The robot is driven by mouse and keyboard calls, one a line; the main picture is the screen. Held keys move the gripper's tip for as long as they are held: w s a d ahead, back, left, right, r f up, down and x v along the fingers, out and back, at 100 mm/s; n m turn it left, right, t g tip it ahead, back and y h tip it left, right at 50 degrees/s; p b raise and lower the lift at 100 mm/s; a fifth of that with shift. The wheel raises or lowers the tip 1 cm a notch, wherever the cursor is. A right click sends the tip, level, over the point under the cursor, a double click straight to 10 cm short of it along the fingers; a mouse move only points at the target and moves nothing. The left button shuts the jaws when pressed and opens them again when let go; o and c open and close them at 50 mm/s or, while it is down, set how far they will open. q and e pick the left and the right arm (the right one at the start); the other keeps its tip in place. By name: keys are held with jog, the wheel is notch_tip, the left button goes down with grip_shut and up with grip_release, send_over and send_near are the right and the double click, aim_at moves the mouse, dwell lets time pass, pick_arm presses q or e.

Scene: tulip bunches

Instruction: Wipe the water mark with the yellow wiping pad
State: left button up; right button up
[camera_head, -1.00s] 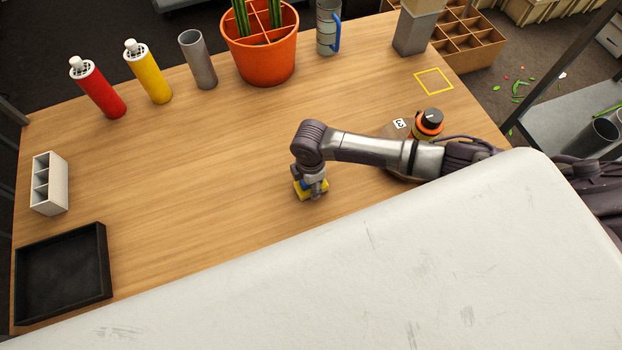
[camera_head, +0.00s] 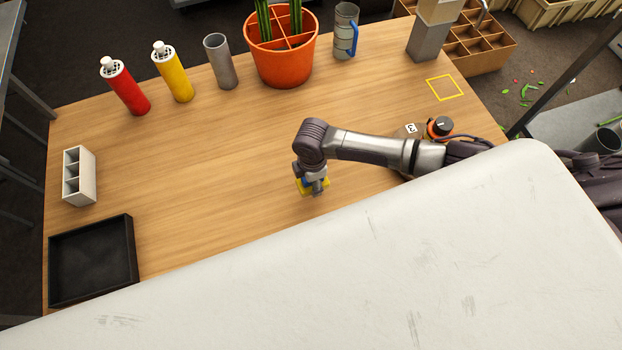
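My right arm comes in from the right, and its gripper (camera_head: 313,185) points down at the table near the middle. It is shut on the yellow wiping pad (camera_head: 303,189), which has some blue at its top. The pad is low over or on the wooden table (camera_head: 210,170); I cannot tell whether it touches. I cannot make out a water mark on the wood; it may be under the pad, arm or white body part. My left gripper is not in view.
Along the back stand a red bottle (camera_head: 125,88), yellow bottle (camera_head: 174,74), grey cup (camera_head: 220,62), orange pot (camera_head: 284,62) and blue-handled mug (camera_head: 345,32). A white divided holder (camera_head: 88,178) and black tray (camera_head: 128,238) are at left. An orange-and-black device (camera_head: 439,128) sits behind my forearm.

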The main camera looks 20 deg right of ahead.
notch_tip(320, 180, up, 3)
jog(key=shift+w+a+f+p, duration=0.1)
jog(key=shift+a+f+p, duration=0.05)
jog(key=shift+p, duration=0.65)
jog(key=shift+r, duration=0.3)
